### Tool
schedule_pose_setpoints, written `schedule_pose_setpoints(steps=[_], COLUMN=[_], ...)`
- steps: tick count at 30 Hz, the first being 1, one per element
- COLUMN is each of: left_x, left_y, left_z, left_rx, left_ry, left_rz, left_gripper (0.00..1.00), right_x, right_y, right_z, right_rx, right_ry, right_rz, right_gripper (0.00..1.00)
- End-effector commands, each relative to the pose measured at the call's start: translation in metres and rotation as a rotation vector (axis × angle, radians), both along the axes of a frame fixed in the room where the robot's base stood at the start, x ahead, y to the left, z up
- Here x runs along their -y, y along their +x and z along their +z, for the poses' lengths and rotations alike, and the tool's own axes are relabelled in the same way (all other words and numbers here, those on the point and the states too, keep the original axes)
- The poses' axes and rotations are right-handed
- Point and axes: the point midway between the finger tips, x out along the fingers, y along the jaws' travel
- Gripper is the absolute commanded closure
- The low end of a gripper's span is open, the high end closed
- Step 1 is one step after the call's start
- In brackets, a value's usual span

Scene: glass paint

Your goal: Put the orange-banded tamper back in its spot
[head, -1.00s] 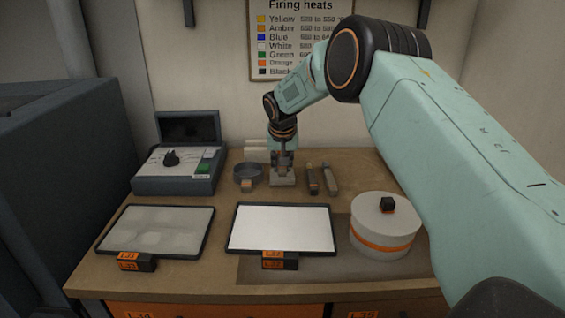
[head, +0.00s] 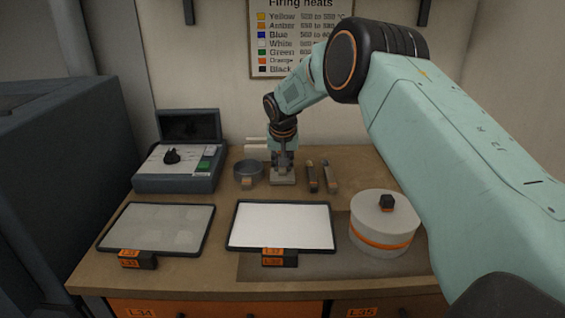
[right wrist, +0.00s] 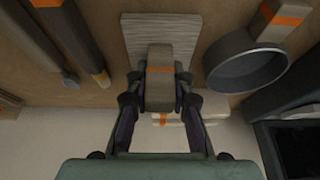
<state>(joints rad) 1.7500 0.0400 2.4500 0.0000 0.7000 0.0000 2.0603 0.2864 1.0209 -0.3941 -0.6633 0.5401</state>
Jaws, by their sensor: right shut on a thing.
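My right gripper (head: 283,163) is shut on the orange-banded tamper, at the back of the workbench. In the right wrist view the tamper (right wrist: 160,92) is a grey-brown block with an orange band, between the two fingers of the gripper (right wrist: 160,103). A pale, grained square plate (right wrist: 151,30) shows right at the tamper's end; it also shows under the gripper in the head view (head: 283,181). I cannot tell whether the plate is the tamper's foot or a separate pad. My left gripper is not in view.
A round grey sieve (head: 248,171) stands close on the left. Two bar-like tools (head: 312,177) (head: 329,175) lie close on the right. Pale blocks (head: 256,146) are behind. A control box (head: 178,165), two trays (head: 157,228) (head: 281,227) and a lidded pot (head: 383,222) occupy the rest.

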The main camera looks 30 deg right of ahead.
Motion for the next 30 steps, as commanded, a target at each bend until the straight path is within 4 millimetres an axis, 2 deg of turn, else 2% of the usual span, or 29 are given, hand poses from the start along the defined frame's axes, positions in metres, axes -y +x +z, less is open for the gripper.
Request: schedule_pose_setpoints(steps=[10, 11, 20, 30], left_x=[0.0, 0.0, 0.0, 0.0], left_y=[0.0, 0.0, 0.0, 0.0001], left_z=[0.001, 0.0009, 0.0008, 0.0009], left_rx=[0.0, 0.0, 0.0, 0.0], left_ry=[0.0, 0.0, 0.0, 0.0], left_rz=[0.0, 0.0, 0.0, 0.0], left_gripper=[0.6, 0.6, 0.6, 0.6], right_x=[0.0, 0.0001, 0.0, -0.0006], right_y=[0.0004, 0.0005, 0.0002, -0.0009], right_z=[-0.0022, -0.0022, -0.0025, -0.0006], right_rx=[0.002, 0.002, 0.001, 0.0], right_ry=[0.0, 0.0, -0.001, 0.0], right_rz=[0.0, 0.0, 0.0, 0.0], right_gripper=[1.0, 0.77, 0.52, 0.52])
